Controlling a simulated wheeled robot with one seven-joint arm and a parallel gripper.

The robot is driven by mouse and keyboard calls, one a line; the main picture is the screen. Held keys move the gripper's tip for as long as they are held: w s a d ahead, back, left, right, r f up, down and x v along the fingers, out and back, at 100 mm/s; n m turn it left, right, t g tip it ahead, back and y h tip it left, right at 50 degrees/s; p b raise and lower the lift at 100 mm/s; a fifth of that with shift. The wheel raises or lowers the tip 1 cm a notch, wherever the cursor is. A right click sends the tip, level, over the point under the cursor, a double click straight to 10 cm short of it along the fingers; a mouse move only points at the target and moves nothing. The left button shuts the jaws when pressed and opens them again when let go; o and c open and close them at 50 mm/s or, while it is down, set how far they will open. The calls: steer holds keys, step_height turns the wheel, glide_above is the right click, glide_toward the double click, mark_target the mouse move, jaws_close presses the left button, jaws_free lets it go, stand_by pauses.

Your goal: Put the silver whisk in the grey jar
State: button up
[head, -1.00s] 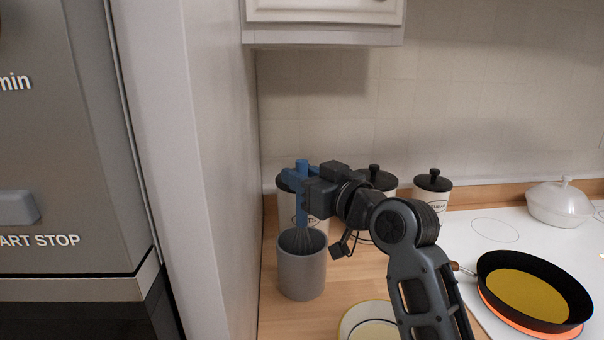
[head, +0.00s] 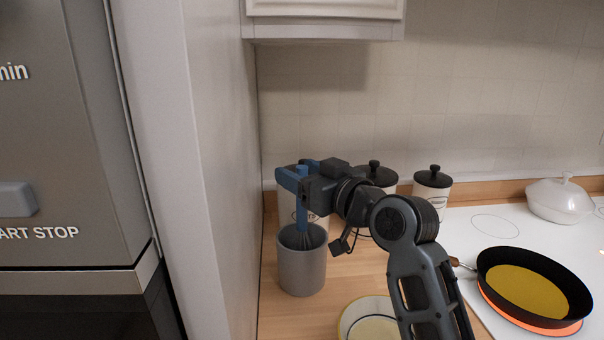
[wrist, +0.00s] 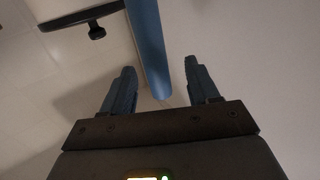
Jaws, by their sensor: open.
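The whisk (head: 302,212) stands nearly upright with its blue handle up and its wire end down inside the grey jar (head: 302,272). The jar stands upright on the wooden counter, and its wall hides the lower wires. My gripper (head: 291,177) is above the jar at the upper part of the handle, with its jaws open. In the wrist view the whisk handle (wrist: 150,50) runs between the two spread fingers of my gripper (wrist: 160,85), with gaps on both sides.
Canisters with black lids (head: 433,190) stand behind the jar along the backsplash. A plate (head: 350,318) lies on the counter to the right. A black pan (head: 533,290) sits on a glowing burner. A tall grey panel (head: 215,200) rises close to the jar's left.

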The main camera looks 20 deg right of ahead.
steer(key=v, duration=1)
stand_by(0.3)
stand_by(0.4)
